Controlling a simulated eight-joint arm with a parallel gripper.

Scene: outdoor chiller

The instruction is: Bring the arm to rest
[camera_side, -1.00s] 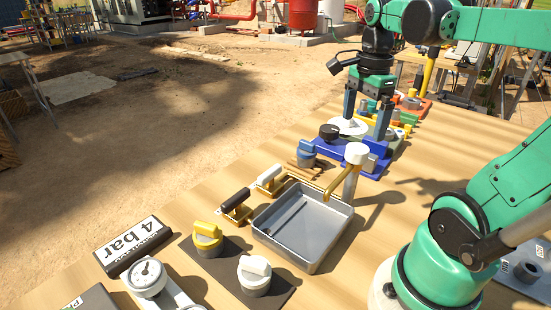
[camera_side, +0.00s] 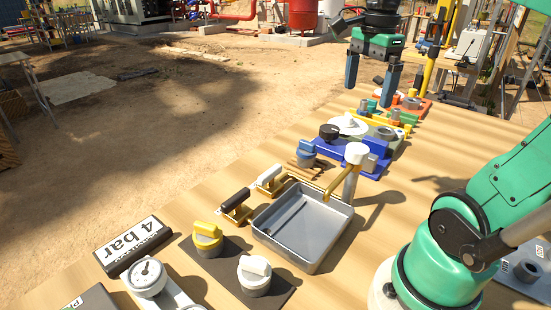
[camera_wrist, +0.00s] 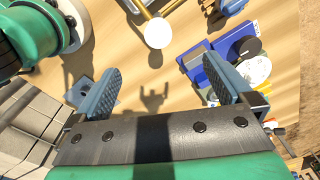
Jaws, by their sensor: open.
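My gripper (camera_side: 371,82) is raised above the far part of the wooden table (camera_side: 190,205), with its two blue fingers apart and nothing between them. In the wrist view my gripper (camera_wrist: 163,92) is also open and empty, and its shadow falls on bare table between the fingers. Below it in the side view is a blue base (camera_side: 340,158) with a white disc (camera_side: 348,124) and a black knob (camera_side: 329,131). The fingers are clear of these parts. In the wrist view the white disc (camera_wrist: 257,70) is beside the right finger.
A grey tray (camera_side: 318,262) with a white-topped brass spout (camera_side: 356,153) stands mid-table. Black and white handled levers, a yellow knob (camera_side: 207,235), a white knob (camera_side: 254,272), a gauge (camera_side: 147,275) and a "4 bar" sign (camera_side: 133,246) are nearer. Orange and green fittings are farther back.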

